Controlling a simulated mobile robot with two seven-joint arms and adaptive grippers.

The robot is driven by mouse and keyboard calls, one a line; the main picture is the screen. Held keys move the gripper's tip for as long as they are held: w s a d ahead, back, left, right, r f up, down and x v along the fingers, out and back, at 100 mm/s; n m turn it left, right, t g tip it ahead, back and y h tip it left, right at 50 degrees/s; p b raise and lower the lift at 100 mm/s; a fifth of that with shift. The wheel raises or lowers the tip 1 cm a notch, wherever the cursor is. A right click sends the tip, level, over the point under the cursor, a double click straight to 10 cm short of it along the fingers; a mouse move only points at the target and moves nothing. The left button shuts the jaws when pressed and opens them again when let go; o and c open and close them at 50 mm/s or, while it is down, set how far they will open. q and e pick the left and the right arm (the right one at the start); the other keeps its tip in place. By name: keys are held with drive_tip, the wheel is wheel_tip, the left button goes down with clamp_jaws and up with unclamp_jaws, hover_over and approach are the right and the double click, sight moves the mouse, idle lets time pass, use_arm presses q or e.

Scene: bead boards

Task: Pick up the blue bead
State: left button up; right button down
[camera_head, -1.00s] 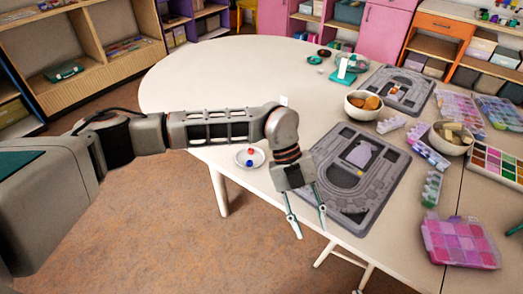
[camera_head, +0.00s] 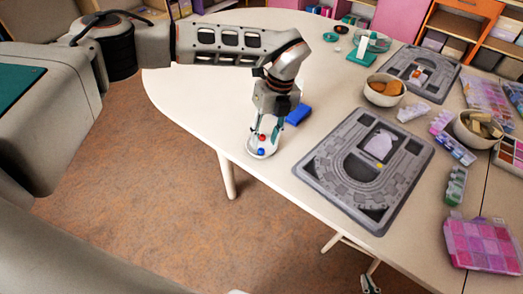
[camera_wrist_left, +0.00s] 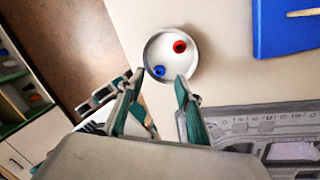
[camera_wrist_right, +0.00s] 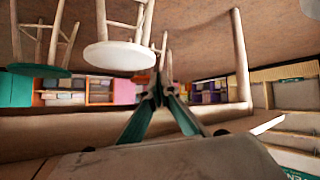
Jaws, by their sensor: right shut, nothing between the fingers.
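The blue bead (camera_head: 261,152) lies in a small white dish (camera_head: 250,147) near the table's front edge, with a red bead (camera_head: 262,137) behind it. My left gripper (camera_head: 265,129) points down over the dish. In the left wrist view the blue bead (camera_wrist_left: 159,71) shows between the open fingertips (camera_wrist_left: 160,78), slightly beyond them, and the red bead (camera_wrist_left: 179,46) sits apart from it, farther up the dish (camera_wrist_left: 171,33). Nothing is held. My right gripper (camera_head: 370,285) is low at the head view's bottom edge, away from the dish; its fingers (camera_wrist_right: 162,75) are shut and empty.
A blue object (camera_head: 298,114) lies right of the dish. A grey bead board (camera_head: 330,150) with a yellow bead (camera_head: 380,166) on it is farther right. Bowls (camera_head: 384,97) and bead boxes (camera_head: 480,246) fill the right side. The table (camera_head: 180,95) left of the dish is clear.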

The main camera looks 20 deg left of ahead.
sight(261, 153)
use_arm(q)
drive_tip(key=f, duration=0.3)
drive_tip(key=shift+s+a+f, duration=0.2)
drive_tip(key=shift+s+a, duration=0.05)
drive_tip(key=shift+s, duration=0.05)
drive_tip(key=shift+s+f, duration=0.15)
drive_tip(key=c, duration=0.8)
